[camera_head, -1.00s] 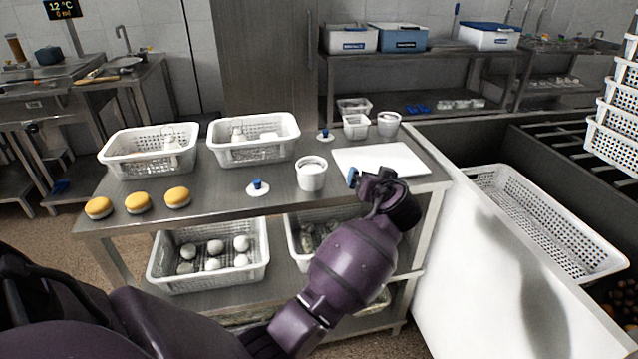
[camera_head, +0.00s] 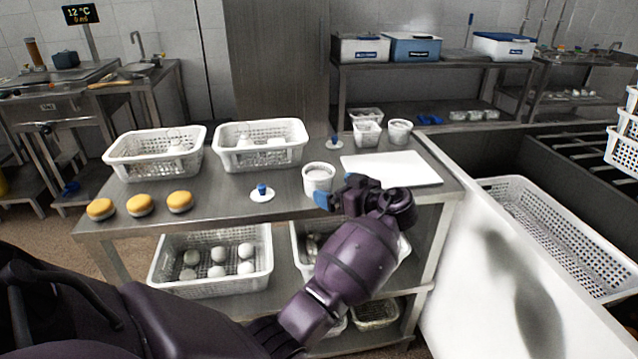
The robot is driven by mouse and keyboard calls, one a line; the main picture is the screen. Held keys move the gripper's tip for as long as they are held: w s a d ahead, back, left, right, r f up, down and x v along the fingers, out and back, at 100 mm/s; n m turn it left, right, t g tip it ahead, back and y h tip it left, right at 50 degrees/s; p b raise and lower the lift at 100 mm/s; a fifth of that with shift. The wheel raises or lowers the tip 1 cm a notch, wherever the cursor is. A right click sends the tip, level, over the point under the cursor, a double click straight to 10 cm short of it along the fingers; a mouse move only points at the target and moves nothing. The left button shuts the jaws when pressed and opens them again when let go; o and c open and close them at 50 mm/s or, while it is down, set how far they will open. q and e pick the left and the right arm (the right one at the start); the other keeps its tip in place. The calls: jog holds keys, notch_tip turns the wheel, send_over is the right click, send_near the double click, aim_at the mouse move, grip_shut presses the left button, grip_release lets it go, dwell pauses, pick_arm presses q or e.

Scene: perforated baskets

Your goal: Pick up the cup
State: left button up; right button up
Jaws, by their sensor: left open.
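A white cup (camera_head: 318,179) stands upright near the middle of the steel table, with a pale inside showing at its open top. My left gripper (camera_head: 333,192), dark purple with blue fingertips, is open at the cup's lower right, in front of it in the picture. A blue fingertip overlaps the cup's lower edge. I cannot tell whether it touches the cup. The far finger is mostly hidden by the gripper's own body. My right gripper is not in view.
A white board (camera_head: 392,168) lies right of the cup. A blue-knobbed lid (camera_head: 262,193) lies to its left. Perforated baskets (camera_head: 155,165) and several yellow-topped round items (camera_head: 140,205) fill the table's left. Smaller white containers (camera_head: 399,131) stand behind. A white-walled bin is at right.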

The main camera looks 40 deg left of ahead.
aim_at(329, 186)
pick_arm(q)
jog(key=shift+w+f+b+x, duration=0.1)
jog(key=shift+f+b+x, duration=0.05)
jog(key=shift+x, duration=1.25)
jog(key=shift+w+f+b+x, duration=0.1)
jog(key=shift+f+b+x, duration=0.05)
jog(key=shift+x, duration=1.2)
jog(key=shift+d+r, duration=0.1)
jog(key=c, duration=0.8)
